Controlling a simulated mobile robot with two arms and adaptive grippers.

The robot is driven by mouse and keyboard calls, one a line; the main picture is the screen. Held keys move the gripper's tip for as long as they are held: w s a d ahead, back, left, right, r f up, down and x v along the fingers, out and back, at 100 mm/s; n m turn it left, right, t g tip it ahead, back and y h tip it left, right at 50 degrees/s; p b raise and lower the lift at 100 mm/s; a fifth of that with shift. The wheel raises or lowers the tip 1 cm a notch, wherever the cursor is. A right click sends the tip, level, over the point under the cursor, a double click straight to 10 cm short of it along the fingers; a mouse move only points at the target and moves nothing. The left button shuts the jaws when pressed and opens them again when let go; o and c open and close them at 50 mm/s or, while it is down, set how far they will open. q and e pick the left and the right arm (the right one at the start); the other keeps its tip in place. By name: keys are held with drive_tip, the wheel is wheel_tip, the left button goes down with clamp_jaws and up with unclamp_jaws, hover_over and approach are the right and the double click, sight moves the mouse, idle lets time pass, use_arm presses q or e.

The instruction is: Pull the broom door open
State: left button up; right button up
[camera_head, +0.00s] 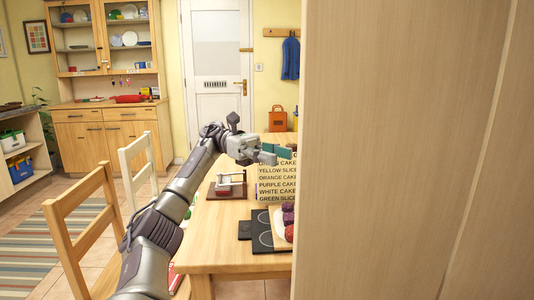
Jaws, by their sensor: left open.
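A tall pale-wood panel (400,150) fills the right half of the view, very close to me. It looks like the side or door of a tall cupboard; I cannot tell for sure that it is the broom door. A slanting seam runs down its right part, and no handle shows on it. My left gripper (279,152) is open and empty, above the table and just left of the panel's edge. The panel may hide part of its fingertips. My right gripper is not in view.
Chairs (85,225) stand at the left. A dresser (108,125) and a white door (215,75) are behind.

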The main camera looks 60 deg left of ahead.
use_arm(q)
drive_tip(key=shift+v, duration=1.5)
